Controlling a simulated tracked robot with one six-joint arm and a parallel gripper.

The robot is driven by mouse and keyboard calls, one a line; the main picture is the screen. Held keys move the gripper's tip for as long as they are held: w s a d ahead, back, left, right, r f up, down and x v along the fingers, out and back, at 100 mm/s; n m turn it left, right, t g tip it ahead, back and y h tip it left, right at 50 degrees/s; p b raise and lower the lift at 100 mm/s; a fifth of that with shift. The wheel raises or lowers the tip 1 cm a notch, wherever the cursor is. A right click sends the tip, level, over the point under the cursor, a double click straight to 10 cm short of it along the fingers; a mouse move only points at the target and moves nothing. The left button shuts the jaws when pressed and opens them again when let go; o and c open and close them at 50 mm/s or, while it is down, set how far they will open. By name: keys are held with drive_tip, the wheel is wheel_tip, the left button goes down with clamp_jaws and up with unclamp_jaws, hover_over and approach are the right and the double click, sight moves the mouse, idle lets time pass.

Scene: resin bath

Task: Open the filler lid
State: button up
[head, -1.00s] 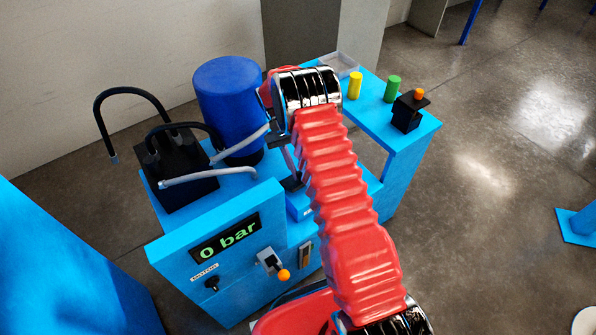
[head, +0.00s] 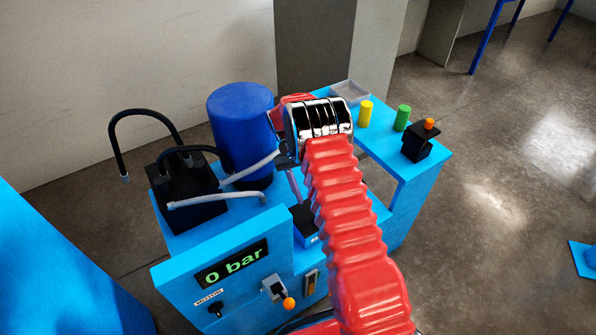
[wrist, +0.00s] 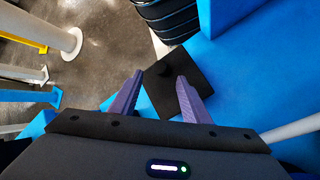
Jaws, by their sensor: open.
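A black square plate with a small round black knob (wrist: 168,71), likely the filler lid, lies flat in the wrist view. My gripper (wrist: 157,84) is open and empty. Its two purple fingers point toward the plate, one on each side of its near part; I cannot tell how far above it they are. In the head view a black square (head: 305,221) shows on the blue machine, partly behind my red arm. My gripper (head: 296,188) is above it there, mostly hidden by the arm.
A blue drum (head: 240,128) and a black block with hoses (head: 185,190) stand left of my arm. The display panel (head: 231,264) reads 0 bar, with an orange-tipped lever below. Yellow and green cylinders, a clear tray and a black box stand on the right. Floor there is open.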

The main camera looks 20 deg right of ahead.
drive_tip(key=v, duration=1.2)
drive_tip(key=shift+r, duration=0.2)
idle(0.4)
drive_tip(key=s+a+r+n+t, duration=0.15)
drive_tip(key=s+r, duration=0.25)
drive_tip(key=r, duration=0.4)
drive_tip(key=s+r+n+t+y, duration=0.1)
drive_tip(key=s+r+t, duration=0.25)
drive_tip(key=r, duration=0.45)
drive_tip(key=s+a+r+n+t, duration=0.1)
drive_tip(key=s+r, duration=0.3)
drive_tip(key=r, duration=0.4)
drive_tip(key=s+a+n+t, duration=0.1)
drive_tip(key=s+t, duration=0.2)
drive_tip(key=s, duration=0.8)
drive_tip(key=s+a+n+t+y, duration=0.1)
drive_tip(key=s+t, duration=0.3)
drive_tip(key=s, duration=0.8)
drive_tip(key=shift+a+f, duration=0.4)
